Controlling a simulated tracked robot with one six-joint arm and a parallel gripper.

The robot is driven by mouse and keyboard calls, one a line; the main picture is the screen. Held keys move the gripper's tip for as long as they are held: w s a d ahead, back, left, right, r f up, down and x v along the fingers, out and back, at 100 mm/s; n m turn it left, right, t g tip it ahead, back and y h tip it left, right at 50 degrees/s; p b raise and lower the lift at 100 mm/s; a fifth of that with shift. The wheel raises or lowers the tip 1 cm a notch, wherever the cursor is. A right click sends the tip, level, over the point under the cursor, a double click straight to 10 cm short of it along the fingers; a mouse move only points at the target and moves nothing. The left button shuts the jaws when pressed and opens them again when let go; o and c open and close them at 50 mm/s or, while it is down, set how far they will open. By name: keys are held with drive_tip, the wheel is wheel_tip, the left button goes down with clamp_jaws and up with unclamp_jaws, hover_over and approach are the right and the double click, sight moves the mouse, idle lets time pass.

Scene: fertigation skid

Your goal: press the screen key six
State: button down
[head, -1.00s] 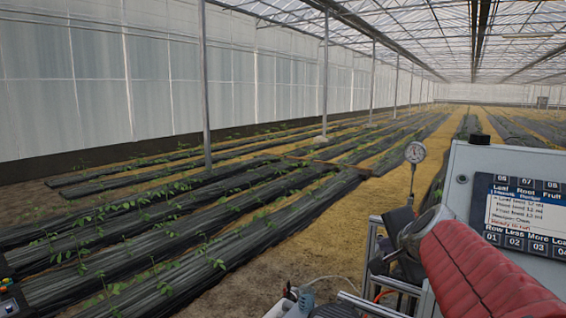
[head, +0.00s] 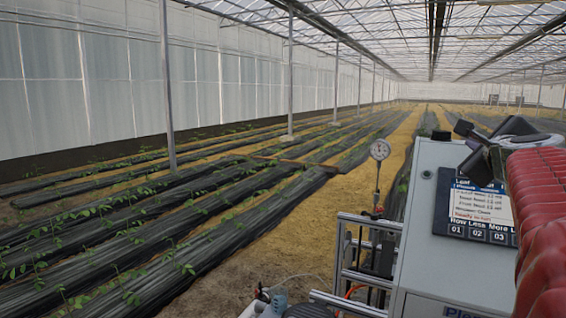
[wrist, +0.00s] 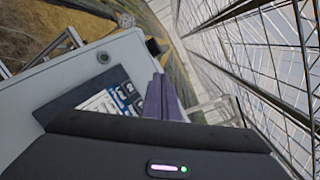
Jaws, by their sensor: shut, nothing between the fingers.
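The dark touch screen (head: 476,205) is on the front of a grey cabinet, with a pale text panel in its middle. Keys 01, 02 and 03 show in its bottom row. My gripper (head: 468,135) is above the screen's top edge, near the cabinet's top. In the wrist view the shut, empty fingers (wrist: 162,85) stand just right of the screen (wrist: 90,104).
The grey cabinet (head: 440,265) fills the lower right. A pressure gauge (head: 380,150) on a post and a metal frame (head: 362,250) stand to its left. Free air lies left of the cabinet, over black-covered plant rows (head: 200,230).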

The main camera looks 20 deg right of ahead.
drive_tip(key=shift+f, duration=0.1)
idle(0.3)
drive_tip(key=shift+w+d+f, duration=0.65)
drive_tip(key=shift+d+f, duration=0.05)
drive_tip(key=shift+f, duration=0.35)
drive_tip(key=shift+w+d+f, duration=0.6)
drive_tip(key=shift+d+f, duration=0.15)
drive_tip(key=shift+f, duration=0.3)
drive_tip(key=shift+w+d+f, duration=0.65)
drive_tip(key=shift+d+f, duration=0.05)
drive_tip(key=shift+f, duration=0.35)
drive_tip(key=shift+w+d+f, duration=0.1)
drive_tip(key=shift+w+d+f, duration=0.1)
drive_tip(key=shift+d+f, duration=0.05)
drive_tip(key=shift+w+d+f, duration=0.15)
drive_tip(key=shift+f, duration=0.15)
idle(1.0)
idle(0.3)
drive_tip(key=shift+s+a+r, duration=0.4)
drive_tip(key=shift+r, duration=0.2)
drive_tip(key=shift+s+a+r, duration=0.35)
drive_tip(key=shift+a+r, duration=0.05)
drive_tip(key=shift+r, duration=0.2)
drive_tip(key=shift+s+a+r, duration=0.35)
drive_tip(key=shift+a+r, duration=0.1)
drive_tip(key=shift+r, duration=0.2)
drive_tip(key=shift+s+a+r, duration=0.35)
drive_tip(key=shift+a+r, duration=0.05)
drive_tip(key=shift+r, duration=0.2)
